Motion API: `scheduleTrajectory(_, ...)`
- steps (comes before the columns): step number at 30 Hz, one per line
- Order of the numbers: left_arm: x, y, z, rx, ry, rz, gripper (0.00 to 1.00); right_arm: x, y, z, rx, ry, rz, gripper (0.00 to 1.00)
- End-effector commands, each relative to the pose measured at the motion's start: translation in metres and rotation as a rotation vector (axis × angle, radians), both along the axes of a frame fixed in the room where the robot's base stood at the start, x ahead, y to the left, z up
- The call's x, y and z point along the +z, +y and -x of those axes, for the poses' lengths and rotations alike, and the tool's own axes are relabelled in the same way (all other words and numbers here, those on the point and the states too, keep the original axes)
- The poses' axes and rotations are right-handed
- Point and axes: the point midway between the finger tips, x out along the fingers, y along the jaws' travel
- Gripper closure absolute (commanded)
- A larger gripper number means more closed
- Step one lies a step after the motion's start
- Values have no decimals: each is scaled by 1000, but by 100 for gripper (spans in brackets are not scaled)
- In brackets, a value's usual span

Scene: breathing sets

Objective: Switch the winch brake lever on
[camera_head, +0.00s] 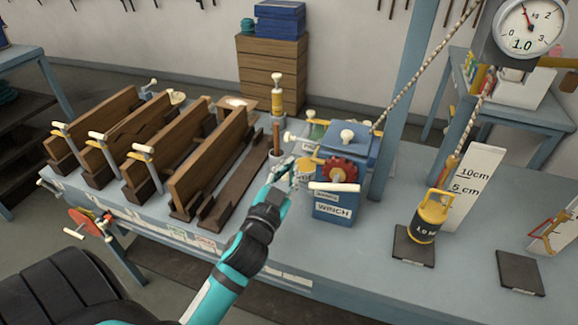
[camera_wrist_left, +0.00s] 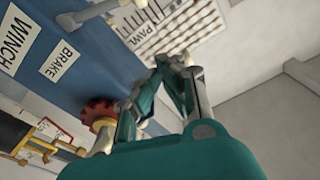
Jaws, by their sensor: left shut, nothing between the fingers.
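The blue winch (camera_head: 362,140) stands on the bench at centre, with a WINCH label, a smaller label above it and a red toothed wheel (camera_head: 340,170). A pale bar handle (camera_head: 334,187) sticks out at its front, just above the labels; it looks like the brake lever. In the left wrist view a pale handle (camera_wrist_left: 88,13) lies close to the BRAKE label (camera_wrist_left: 60,60), and the red wheel (camera_wrist_left: 97,113) shows beside my fingers. My left gripper (camera_head: 288,167) is shut and empty, just left of the winch, apart from the bar handle. My right gripper is out of view.
Wooden troughs with clamps (camera_head: 150,145) fill the bench's left side. A yellow weight (camera_head: 430,215) stands on a dark plate at right, beside a centimetre scale (camera_head: 470,185). A dial gauge (camera_head: 527,28) hangs at top right.

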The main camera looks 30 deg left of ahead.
Motion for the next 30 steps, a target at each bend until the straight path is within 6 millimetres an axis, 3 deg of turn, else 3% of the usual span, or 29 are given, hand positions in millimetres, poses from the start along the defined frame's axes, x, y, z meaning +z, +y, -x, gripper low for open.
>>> scheduleTrajectory(6,3,10,-42,1,3,2,100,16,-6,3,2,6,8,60)
scheduleTrajectory(9,-18,14,-33,3,7,4,100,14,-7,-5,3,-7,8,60)
scheduleTrajectory(14,-30,18,-28,2,3,3,100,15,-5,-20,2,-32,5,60)
scheduleTrajectory(30,-41,23,-25,1,-11,62,100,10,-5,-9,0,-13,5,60)
